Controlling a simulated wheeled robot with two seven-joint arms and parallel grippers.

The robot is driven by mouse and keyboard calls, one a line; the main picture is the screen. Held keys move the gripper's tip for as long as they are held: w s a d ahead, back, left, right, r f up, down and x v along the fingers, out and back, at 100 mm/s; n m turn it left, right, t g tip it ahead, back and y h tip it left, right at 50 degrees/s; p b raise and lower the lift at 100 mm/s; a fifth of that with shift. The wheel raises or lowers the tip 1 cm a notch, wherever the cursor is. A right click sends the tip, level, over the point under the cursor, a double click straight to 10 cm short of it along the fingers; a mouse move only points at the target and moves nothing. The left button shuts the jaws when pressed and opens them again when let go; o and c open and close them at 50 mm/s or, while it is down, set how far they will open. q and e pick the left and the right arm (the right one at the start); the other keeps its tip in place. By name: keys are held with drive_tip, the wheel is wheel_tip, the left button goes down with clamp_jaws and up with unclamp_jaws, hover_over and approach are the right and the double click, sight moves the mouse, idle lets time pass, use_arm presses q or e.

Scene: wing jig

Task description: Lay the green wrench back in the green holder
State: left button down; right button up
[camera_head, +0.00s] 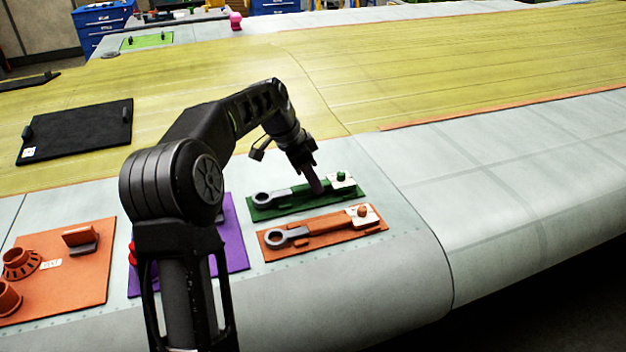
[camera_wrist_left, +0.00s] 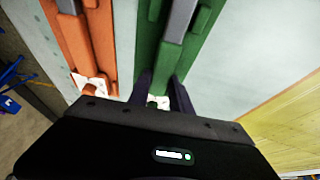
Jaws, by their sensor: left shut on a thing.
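The green wrench (camera_head: 262,199), with a grey ring end, lies lengthwise along the green holder (camera_head: 290,209), its ring toward the holder's left end. In the left wrist view the wrench's grey shank (camera_wrist_left: 181,20) runs along the green holder (camera_wrist_left: 148,35). My left gripper (camera_head: 317,187) is shut on the wrench near its handle end, low over the holder's right part. Its dark fingers (camera_wrist_left: 161,92) straddle the green handle in the wrist view. I cannot tell whether the wrench rests fully in the holder. My right gripper is not in view.
An orange holder (camera_head: 335,239) with its own wrench lies just in front. A purple board (camera_head: 236,250) is partly behind my left arm. A larger orange board (camera_head: 85,283) lies left and a black board (camera_head: 85,130) farther back. The wing surface to the right is clear.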

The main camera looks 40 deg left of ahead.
use_arm(q)
drive_tip(key=shift+f+b, duration=0.35)
drive_tip(key=shift+f, duration=0.1)
drive_tip(key=c, duration=1.1)
unclamp_jaws()
drive_tip(key=shift+f, duration=0.1)
drive_tip(key=shift+b+v, duration=0.65)
drive_tip(key=shift+v, duration=3.35)
drive_tip(key=shift+d+f, duration=0.1)
